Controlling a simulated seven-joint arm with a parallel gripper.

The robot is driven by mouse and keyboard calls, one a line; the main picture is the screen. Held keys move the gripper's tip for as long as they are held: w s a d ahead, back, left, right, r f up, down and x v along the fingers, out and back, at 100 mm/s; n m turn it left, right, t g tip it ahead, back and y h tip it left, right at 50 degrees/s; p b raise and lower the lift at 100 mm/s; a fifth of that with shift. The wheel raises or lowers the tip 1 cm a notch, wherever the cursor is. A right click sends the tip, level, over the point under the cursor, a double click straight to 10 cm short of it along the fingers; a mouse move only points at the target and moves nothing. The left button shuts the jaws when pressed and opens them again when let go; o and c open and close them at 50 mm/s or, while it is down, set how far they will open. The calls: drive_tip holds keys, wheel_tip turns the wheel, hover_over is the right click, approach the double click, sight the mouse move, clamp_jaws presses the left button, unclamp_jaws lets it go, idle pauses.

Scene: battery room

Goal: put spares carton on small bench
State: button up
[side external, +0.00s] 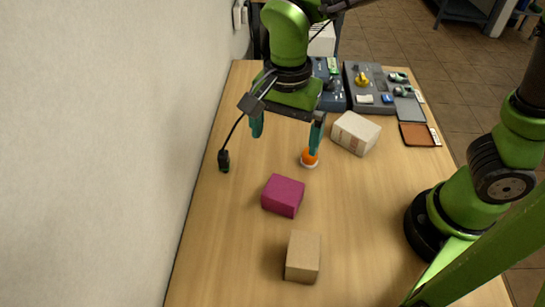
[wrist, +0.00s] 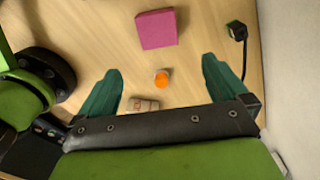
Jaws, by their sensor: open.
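My gripper (side external: 287,132) is open and empty above the wooden table, its teal fingers pointing down; they also show in the wrist view (wrist: 162,66). A printed off-white carton (side external: 356,133) lies right of the gripper in the side view. In the wrist view this carton (wrist: 142,105) is partly hidden by my gripper's body. A plain tan box (side external: 303,256) stands at the near part of the table. No readable label shows which is the spares carton. The small bench cannot be identified for sure; a low blue-grey piece of furniture (side external: 462,10) stands at the far right.
A magenta box (side external: 283,195) and a small orange object with a white base (side external: 309,158) stand on the table (side external: 225,255). A cable ends in a black plug (side external: 224,160) near the wall. Grey trays of parts (side external: 352,98) and a brown tray (side external: 414,136) fill the back.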

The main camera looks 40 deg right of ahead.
drive_tip(key=s+d+r+n+t+y, duration=0.1)
drive_tip(key=s+d+r+n+t, duration=0.1)
drive_tip(key=d, duration=0.6)
drive_tip(key=s+d+r+n+t+y, duration=0.1)
drive_tip(key=s+d+r+n+t, duration=0.2)
drive_tip(key=d+r+n+t, duration=0.1)
drive_tip(key=d+r+n, duration=0.1)
drive_tip(key=d+n, duration=0.1)
drive_tip(key=d, duration=0.1)
drive_tip(key=shift+s+d+t, duration=0.15)
drive_tip(key=shift+d+t, duration=0.25)
drive_tip(key=shift+s+d+n, duration=0.2)
drive_tip(key=shift+d+n, duration=0.05)
drive_tip(key=shift+n, duration=0.25)
